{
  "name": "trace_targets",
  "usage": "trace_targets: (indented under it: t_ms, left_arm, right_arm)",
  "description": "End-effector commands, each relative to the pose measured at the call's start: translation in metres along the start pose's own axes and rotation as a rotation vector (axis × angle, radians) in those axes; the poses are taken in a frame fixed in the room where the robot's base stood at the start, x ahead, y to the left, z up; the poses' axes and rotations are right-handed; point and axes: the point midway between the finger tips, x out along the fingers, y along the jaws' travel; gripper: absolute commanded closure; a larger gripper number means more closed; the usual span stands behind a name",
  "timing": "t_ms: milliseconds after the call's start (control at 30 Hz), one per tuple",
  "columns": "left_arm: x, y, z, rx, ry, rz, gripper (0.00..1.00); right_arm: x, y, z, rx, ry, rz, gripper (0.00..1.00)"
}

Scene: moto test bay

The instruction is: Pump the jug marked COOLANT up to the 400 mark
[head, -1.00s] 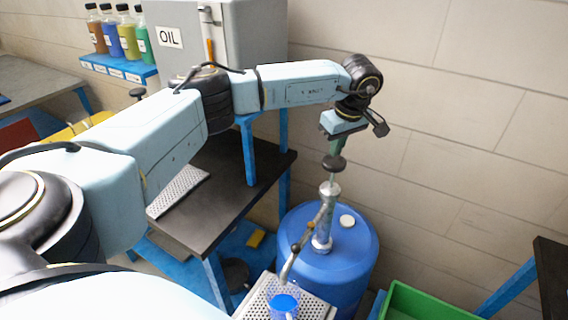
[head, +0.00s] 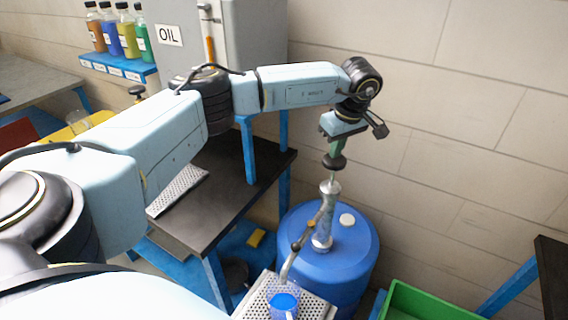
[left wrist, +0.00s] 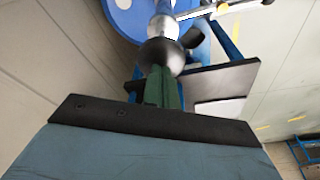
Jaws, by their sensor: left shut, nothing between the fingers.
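A blue drum (head: 350,262) carries a silver hand pump (head: 326,215) with a black knob (head: 335,162) on top. Its spout (head: 288,265) hangs over a clear jug (head: 284,306) holding blue liquid. The jug stands on a perforated plate; its label and marks are too small to read. My left gripper (head: 337,148) is shut and empty, pointing down with its green fingertips at the knob's top. In the left wrist view the fingers (left wrist: 163,88) meet the dark knob (left wrist: 163,55); whether they press on it I cannot tell. My right gripper is out of view.
A dark bench (head: 225,195) with blue legs stands left of the drum. A green crate (head: 425,302) lies to the lower right. A grey cabinet marked OIL (head: 245,45) and a shelf of coloured bottles (head: 118,68) are behind my left arm.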

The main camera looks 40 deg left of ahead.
Motion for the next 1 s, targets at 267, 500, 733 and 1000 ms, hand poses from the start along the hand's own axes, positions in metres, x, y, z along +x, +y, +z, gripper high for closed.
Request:
trace_targets:
  t_ms: [267,500,733,1000]
  left_arm:
    - [0.011,0.000,0.002,0.000,0.000,-0.001,1.00]
    - [0.020,0.000,0.004,0.001,0.000,-0.001,1.00]
    - [0.028,0.000,0.006,0.001,0.000,-0.001,1.00]
    - [0.037,0.000,0.008,0.002,0.000,-0.002,1.00]
  right_arm:
    - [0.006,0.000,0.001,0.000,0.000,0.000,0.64]
    - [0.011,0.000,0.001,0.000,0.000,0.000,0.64]
    - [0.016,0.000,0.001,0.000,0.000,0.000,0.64]
    - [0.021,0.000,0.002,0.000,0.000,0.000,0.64]
